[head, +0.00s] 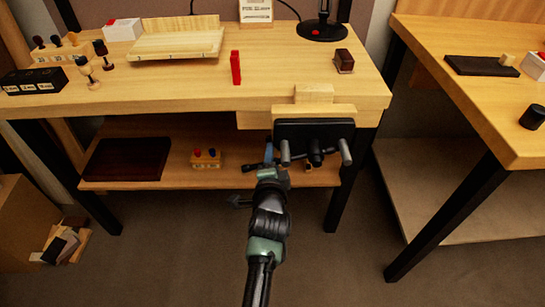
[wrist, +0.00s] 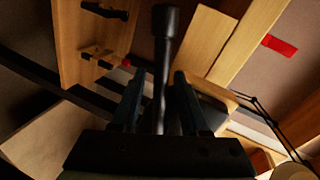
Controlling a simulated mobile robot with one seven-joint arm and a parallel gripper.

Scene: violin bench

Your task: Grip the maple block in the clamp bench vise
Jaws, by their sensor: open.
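The clamp bench vise (head: 315,130) is on the front edge of the middle bench, with a dark front plate and a wooden jaw behind it. The pale maple block (head: 314,93) stands upright at the top of the vise, behind that jaw; whether it is pressed tight I cannot tell. The vise's handle has a grey end at left (head: 285,152) and right. My gripper (head: 270,158) is low at the handle's left end. In the wrist view my open gripper (wrist: 156,75) has a dark knobbed handle bar (wrist: 165,45) between its fingers; contact is unclear.
On the bench top are a red upright piece (head: 236,68), a dark brown block (head: 344,61), a lamp base (head: 322,31) and a pale wooden stand (head: 175,44). A lower shelf holds a dark board (head: 126,159). Another bench (head: 480,95) stands at right, with open floor between.

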